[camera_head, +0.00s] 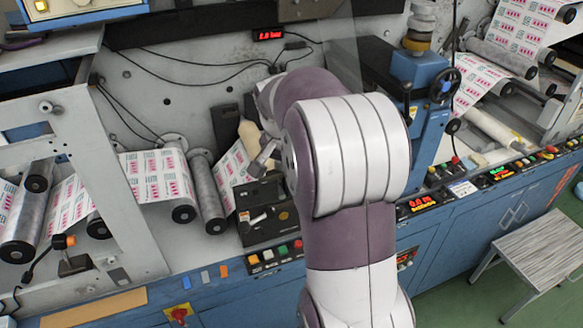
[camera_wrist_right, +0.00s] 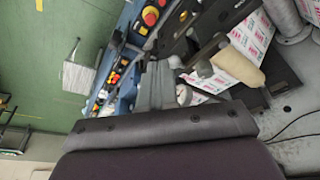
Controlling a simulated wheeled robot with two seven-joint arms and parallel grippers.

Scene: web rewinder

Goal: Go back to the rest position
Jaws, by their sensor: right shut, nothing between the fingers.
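My right arm (camera_head: 345,150) rises from the bottom of the head view and bends in front of the machine's middle. It hides most of what lies behind it, and I cannot make out the right gripper clearly there. In the right wrist view the right gripper (camera_wrist_right: 157,84) shows its grey fingers together, with nothing held between them. A beige rounded piece (camera_head: 249,134) stands near the arm by the dark block; it also shows in the right wrist view (camera_wrist_right: 240,66), to the right of the fingers. My left gripper is not in view.
The printed web (camera_head: 150,176) runs over rollers (camera_head: 207,195) at the left. A blue column with a handwheel (camera_head: 444,85) stands right of the arm. Control buttons (camera_head: 282,249) line the front edge. A stool (camera_head: 540,250) stands on the green floor, at the lower right.

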